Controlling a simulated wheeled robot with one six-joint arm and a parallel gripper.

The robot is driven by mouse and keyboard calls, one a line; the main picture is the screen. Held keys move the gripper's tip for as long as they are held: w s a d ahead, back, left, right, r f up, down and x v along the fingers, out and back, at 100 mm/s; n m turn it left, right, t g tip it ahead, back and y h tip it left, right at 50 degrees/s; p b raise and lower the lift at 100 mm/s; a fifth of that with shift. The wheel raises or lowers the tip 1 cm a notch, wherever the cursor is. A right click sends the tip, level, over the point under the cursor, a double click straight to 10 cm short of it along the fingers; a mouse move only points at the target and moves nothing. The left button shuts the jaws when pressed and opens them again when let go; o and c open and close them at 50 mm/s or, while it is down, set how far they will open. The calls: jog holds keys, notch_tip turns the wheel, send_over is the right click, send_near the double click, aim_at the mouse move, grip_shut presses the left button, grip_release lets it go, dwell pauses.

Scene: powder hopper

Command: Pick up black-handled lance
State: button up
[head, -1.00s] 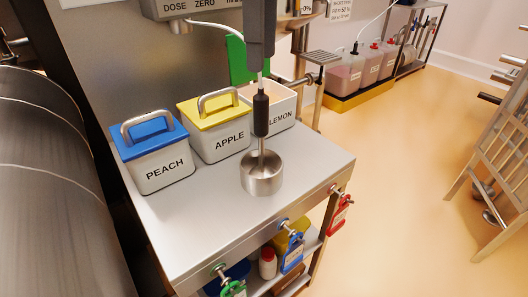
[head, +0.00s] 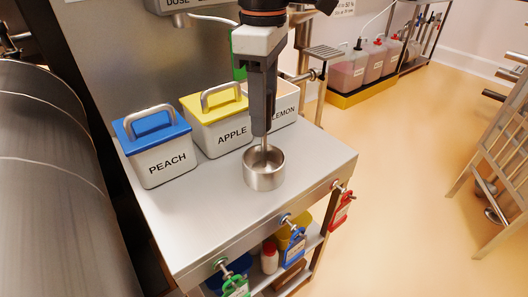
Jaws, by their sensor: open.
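The black-handled lance stands in a round steel cup (head: 264,170) on the steel bench. Only its thin metal rod (head: 264,150) shows clearly, rising from the cup. My gripper (head: 262,130) points down over the lance, its dark fingers at the height of the handle, just above the cup. The fingers hide the black handle. The jaws are open, and I cannot see whether a finger touches the handle.
The bench top (head: 215,210) is clear in front. Coloured tags hang along its front edge.

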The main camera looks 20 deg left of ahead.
jog(key=shift+f, duration=0.35)
jog(key=shift+c, duration=0.4)
grip_shut()
